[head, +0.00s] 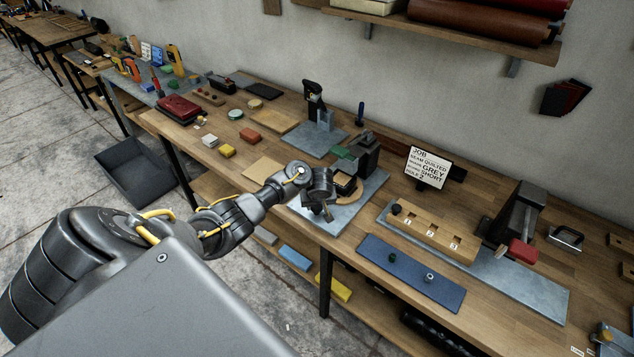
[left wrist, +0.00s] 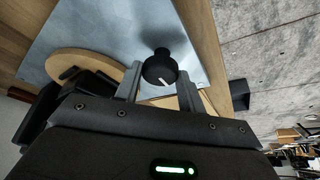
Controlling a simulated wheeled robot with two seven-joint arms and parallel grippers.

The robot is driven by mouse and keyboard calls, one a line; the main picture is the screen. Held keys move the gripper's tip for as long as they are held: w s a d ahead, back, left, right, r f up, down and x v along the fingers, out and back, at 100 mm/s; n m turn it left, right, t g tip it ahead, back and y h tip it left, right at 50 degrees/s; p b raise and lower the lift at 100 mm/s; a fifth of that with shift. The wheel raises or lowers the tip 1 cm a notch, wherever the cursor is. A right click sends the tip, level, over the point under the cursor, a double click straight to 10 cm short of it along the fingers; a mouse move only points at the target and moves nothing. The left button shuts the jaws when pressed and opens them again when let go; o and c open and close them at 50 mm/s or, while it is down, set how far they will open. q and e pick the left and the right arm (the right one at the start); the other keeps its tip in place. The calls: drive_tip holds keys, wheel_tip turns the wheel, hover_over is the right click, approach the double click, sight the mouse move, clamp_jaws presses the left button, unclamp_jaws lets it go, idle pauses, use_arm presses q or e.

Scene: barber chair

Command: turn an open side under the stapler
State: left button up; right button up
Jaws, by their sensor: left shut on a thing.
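The dark stapler-like press (head: 364,157) stands on a grey metal plate (head: 368,203) at mid-bench. A round wooden disc (head: 356,198) lies at its foot, partly hidden by my left arm; it also shows in the left wrist view (left wrist: 100,63). My left gripper (head: 327,211) is over the plate's front left part. In the left wrist view its fingers (left wrist: 160,85) are shut on a black knob (left wrist: 159,68) with a white mark. Dark parts lie over the disc; I cannot tell which side of any workpiece faces the press. My right gripper is out of view.
Behind stands another black press (head: 314,100). A job sign (head: 427,167) reads "seam quilted, grey, short, hole 2". To the right are a numbered wooden block (head: 432,230) and a blue mat (head: 411,272). A wall shelf (head: 450,30) hangs above.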

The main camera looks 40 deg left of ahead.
use_arm(q)
drive_tip(key=shift+a+r, duration=0.1)
drive_tip(key=o, duration=1)
drive_tip(key=shift+c, duration=0.2)
drive_tip(key=shift+d+r, duration=0.25)
drive_tip(key=shift+d, duration=0.05)
drive_tip(key=v, duration=1)
drive_tip(key=shift+s+a, duration=0.1)
drive_tip(key=shift+s, duration=0.05)
